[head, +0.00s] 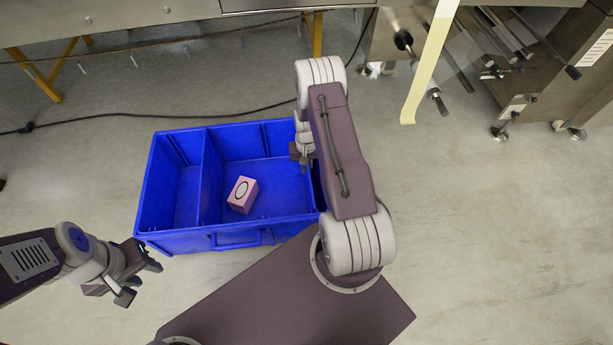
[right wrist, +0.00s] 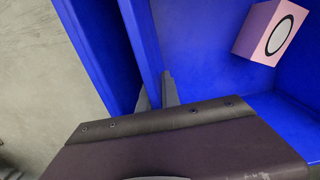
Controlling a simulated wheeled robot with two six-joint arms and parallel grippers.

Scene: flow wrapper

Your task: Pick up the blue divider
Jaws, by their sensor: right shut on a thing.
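The blue divider (right wrist: 141,40) is an upright panel in the right wrist view, standing near one side wall inside the blue bin (head: 228,240). My right gripper (right wrist: 157,98) is shut on its edge, one finger on each side. In the head view my right gripper (head: 303,155) is at the bin's right end, where my arm hides most of this panel. Another blue partition (head: 211,170) stands further left in the bin. My left gripper (head: 139,278) is open and empty, outside the bin's front left corner.
A pink box (head: 242,195) with a black-ringed white oval lies in the bin's wide middle compartment. The left compartment (head: 183,180) looks empty. Machinery (head: 470,50) stands at the back right, and a black cable (head: 170,115) runs on the floor behind the bin.

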